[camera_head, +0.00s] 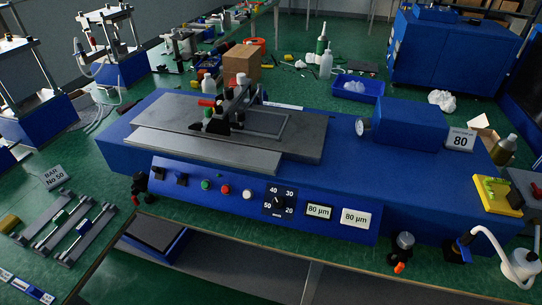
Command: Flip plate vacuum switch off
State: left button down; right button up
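A blue bench machine (350,190) stands on the green table with a grey flat plate (300,135) on top. Its sloping front panel (330,235) carries two small black switches at the left, one at the far left (157,173) and one beside it (181,180). Labels on them are too small to read, so I cannot tell which is the plate vacuum switch or how either is set. A green button (205,185), a red button (226,189), a white button (247,194) and a black dial (279,201) follow to the right. Neither gripper is in view.
Two displays (319,212) read 80 µm. Bars on a rack (70,230) lie at the left. A black knob (140,186) sits at the machine's left front corner. The space before the panel looks clear.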

aim_at(178, 174)
jog(key=u, duration=0.55)
jog(key=k, duration=0.65)
jog(key=u, duration=1.1)
jog(key=i, duration=1.2)
jog(key=z, duration=0.65)
